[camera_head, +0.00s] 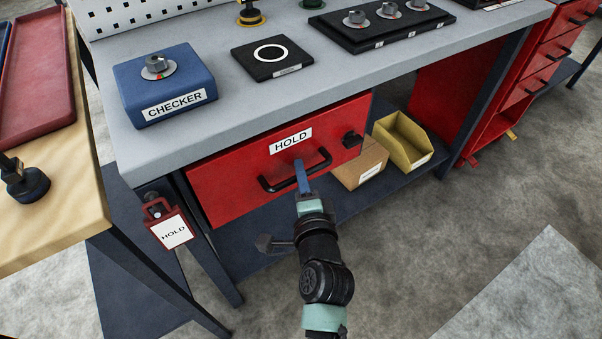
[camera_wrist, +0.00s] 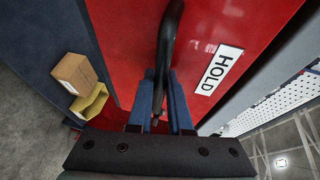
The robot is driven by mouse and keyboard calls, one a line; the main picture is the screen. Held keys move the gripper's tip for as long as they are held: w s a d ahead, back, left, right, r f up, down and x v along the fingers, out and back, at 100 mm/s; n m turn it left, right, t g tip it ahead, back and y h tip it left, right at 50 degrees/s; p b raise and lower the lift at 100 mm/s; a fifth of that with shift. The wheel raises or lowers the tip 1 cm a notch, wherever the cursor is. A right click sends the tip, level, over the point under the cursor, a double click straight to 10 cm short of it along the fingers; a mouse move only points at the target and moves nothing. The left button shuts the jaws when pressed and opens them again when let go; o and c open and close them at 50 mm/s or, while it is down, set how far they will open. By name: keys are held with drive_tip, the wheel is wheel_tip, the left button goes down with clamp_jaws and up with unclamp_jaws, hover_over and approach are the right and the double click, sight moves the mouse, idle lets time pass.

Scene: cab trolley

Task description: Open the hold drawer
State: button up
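The hold drawer (camera_head: 235,175) has a red front with a white HOLD label (camera_head: 290,140) and sits under the grey bench top. I see no clear gap that shows it pulled out. Its black bar handle (camera_head: 275,187) runs across the front; it also shows in the wrist view (camera_wrist: 170,35). My gripper (camera_head: 301,165) reaches the handle from the front. In the wrist view its two blue fingers (camera_wrist: 161,85) stand close together on both sides of the bar, shut on it. The bar's part between the fingers is partly hidden.
A black knob (camera_head: 352,139) is on the drawer front's right side. A cardboard box (camera_head: 360,165) and yellow bin (camera_head: 402,140) stand on the lower shelf. The floor in front is clear.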

clamp_jaws()
idle(1.3)
